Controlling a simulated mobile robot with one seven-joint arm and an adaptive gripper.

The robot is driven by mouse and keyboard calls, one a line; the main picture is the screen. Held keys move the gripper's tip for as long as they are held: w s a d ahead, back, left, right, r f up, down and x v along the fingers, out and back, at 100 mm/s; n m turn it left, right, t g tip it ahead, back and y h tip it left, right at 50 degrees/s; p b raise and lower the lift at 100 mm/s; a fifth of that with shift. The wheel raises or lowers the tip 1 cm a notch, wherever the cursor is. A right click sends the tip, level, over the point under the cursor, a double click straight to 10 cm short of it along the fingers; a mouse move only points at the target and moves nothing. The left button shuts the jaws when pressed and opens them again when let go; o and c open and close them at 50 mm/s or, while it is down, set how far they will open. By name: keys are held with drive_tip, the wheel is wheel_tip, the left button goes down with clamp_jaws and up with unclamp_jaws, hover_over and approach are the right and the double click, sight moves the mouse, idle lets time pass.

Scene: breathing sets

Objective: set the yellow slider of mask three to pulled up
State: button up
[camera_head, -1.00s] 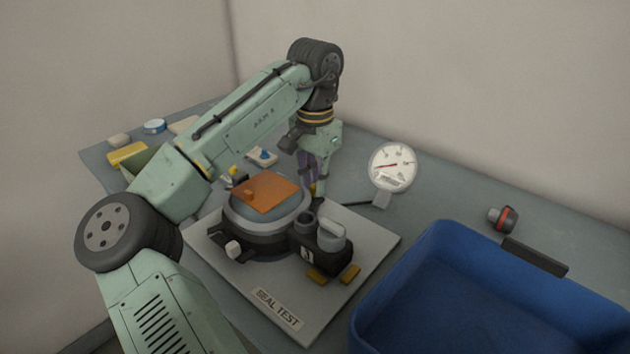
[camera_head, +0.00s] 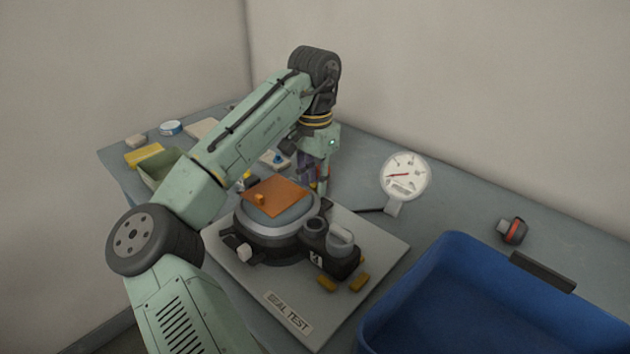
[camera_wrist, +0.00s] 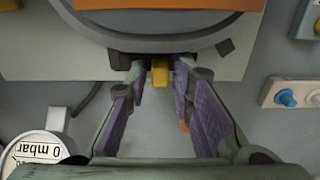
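The grey round mask (camera_head: 265,226) sits on the seal test board (camera_head: 395,246), with an orange plate (camera_head: 278,196) on top. In the wrist view a yellow slider (camera_wrist: 160,72) stands at the rim of the mask (camera_wrist: 190,45), below the orange plate (camera_wrist: 150,5). My gripper (camera_wrist: 160,78) has its purple-padded fingers apart, one tip on each side of the slider, with what look like small gaps. In the head view my gripper (camera_head: 318,184) points down behind the mask, and the slider there is mostly hidden. The mask's number is too small to read.
A round gauge (camera_head: 405,177) stands right of my gripper; it reads 0 mbar in the wrist view (camera_wrist: 38,150). A blue bin (camera_head: 440,255) is at front right. A red-black part (camera_head: 513,230) lies behind it.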

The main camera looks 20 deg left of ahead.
sight(315, 185)
wheel_tip(315, 185, up, 12)
idle(0.6)
drive_tip(key=shift+c, duration=0.4)
